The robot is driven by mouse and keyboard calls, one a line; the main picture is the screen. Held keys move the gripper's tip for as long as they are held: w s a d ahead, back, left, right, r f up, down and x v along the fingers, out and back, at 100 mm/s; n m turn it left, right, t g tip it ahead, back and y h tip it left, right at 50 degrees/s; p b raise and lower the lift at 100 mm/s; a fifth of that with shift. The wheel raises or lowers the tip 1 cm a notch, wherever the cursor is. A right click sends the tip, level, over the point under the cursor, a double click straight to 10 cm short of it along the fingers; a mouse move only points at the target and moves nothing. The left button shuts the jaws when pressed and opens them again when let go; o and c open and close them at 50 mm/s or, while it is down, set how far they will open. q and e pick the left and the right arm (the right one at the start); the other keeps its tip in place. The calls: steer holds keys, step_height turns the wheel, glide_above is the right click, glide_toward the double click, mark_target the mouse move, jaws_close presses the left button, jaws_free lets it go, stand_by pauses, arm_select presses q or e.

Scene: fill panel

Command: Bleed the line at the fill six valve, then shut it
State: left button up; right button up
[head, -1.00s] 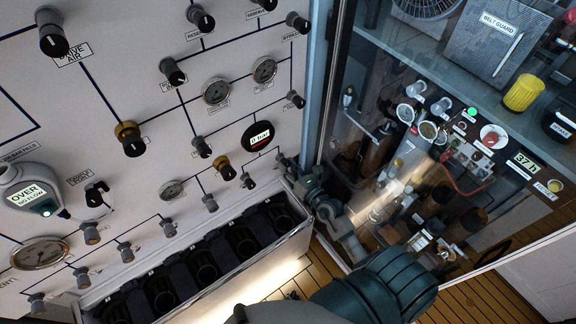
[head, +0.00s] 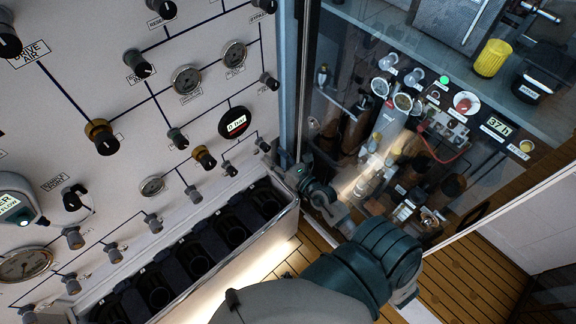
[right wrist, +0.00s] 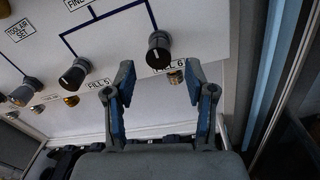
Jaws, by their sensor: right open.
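The fill six valve (right wrist: 158,50) is a dark round knob on the white panel, with a "FILL 6" label just below it in the right wrist view. In the head view it is the small dark knob (head: 262,145) at the right end of the lower row. My right gripper (right wrist: 158,82) is open and empty, one finger to either side below the knob, not closed on it. In the head view the right gripper (head: 290,166) is beside the panel's right edge, near the knob. A small brass fitting (right wrist: 175,77) shows between the fingers. My left gripper is not in view.
The fill five knob (right wrist: 74,74) is close on the left. A round black digital gauge (head: 235,123) sits above. A trough of black holders (head: 232,236) runs below the panel. A glass-fronted cabinet (head: 300,60) stands right of the panel, close to my right arm.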

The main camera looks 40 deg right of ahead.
steer(key=s+d, duration=0.1)
steer(key=s, duration=0.7)
steer(key=shift+s, duration=0.15)
steer(key=shift+f, duration=0.1)
steer(key=s+d+f+m+g+h+b, duration=0.1)
steer(key=s+d+f+m+g, duration=0.15)
steer(key=f+m, duration=0.65)
steer(key=s+d+f+m+g+h, duration=0.1)
steer(key=s+f+m+g+h, duration=0.15)
steer(key=f, duration=1.25)
steer(key=s+d+f+m+g+h+b, duration=0.1)
steer(key=s+d+f+m+g, duration=0.3)
steer(key=f, duration=0.8)
steer(key=s+a+f+m+g, duration=0.2)
steer(key=s+a+f+m, duration=0.3)
steer(key=s+f, duration=0.2)
steer(key=s+a+f+m+g+y+b, duration=0.1)
steer(key=s+a+f+m+g, duration=0.2)
steer(key=s+a+f+m, duration=0.2)
steer(key=s+a+f+m+g+y+b, duration=0.1)
steer(key=s+a+f+m, duration=0.4)
steer(key=s+f, duration=0.6)
steer(key=shift+s+a+f+m+g, duration=0.15)
steer(key=shift+s+a+m+g, duration=0.05)
steer(key=shift+s+m+g, duration=0.6)
steer(key=shift+w, duration=0.15)
